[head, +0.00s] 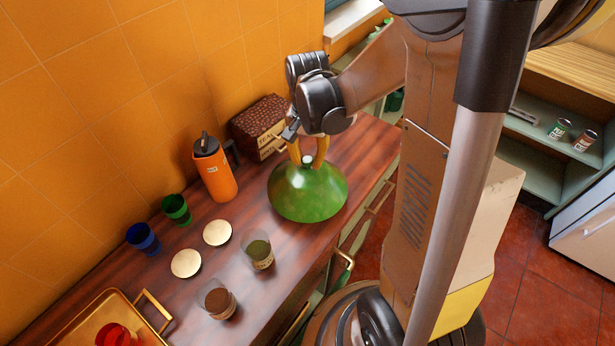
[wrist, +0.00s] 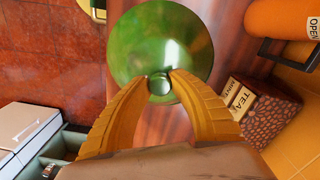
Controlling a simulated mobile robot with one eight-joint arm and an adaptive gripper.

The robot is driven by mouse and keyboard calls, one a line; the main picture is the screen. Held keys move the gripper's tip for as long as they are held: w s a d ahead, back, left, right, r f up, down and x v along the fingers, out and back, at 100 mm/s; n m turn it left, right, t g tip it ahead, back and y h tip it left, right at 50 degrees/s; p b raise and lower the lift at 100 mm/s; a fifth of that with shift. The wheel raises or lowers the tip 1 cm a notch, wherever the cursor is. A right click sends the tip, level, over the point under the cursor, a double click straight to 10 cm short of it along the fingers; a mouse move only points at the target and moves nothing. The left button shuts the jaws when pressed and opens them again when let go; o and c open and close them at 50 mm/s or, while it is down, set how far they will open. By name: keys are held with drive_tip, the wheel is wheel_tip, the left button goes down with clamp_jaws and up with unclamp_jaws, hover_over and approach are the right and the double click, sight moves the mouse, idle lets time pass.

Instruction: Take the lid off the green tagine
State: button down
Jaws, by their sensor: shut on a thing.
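The green tagine (head: 307,195) stands on the wooden counter, with its conical green lid tapering up to a small knob. In the wrist view the round green lid (wrist: 160,40) fills the upper middle, with its pale green knob (wrist: 159,84) between the fingertips. My gripper (head: 308,158) comes down from above, its yellow fingers on either side of the knob. In the wrist view my gripper (wrist: 159,77) is shut on the knob. The tagine's base is hidden under the lid, so I cannot tell whether the lid touches it.
An orange bottle (head: 215,172) and a brown patterned tea box (head: 259,127) stand behind the tagine near the tiled wall. Two jars (head: 259,254), two round gold lids (head: 217,232), coloured cups (head: 176,209) and a gold tray (head: 84,318) occupy the counter's near left.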

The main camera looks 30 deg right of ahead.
drive_tip(key=shift+r, duration=0.1)
drive_tip(key=shift+r+p, duration=0.7)
drive_tip(key=shift+r, duration=1.25)
drive_tip(key=s+d+r+p, duration=0.1)
drive_tip(key=s+d+r, duration=0.1)
drive_tip(key=d, duration=0.3)
drive_tip(key=s+d+r+p, duration=0.1)
drive_tip(key=s+d+r, duration=0.1)
drive_tip(key=d+r, duration=0.3)
drive_tip(key=shift+s+d, duration=0.25)
drive_tip(key=shift+d, duration=0.15)
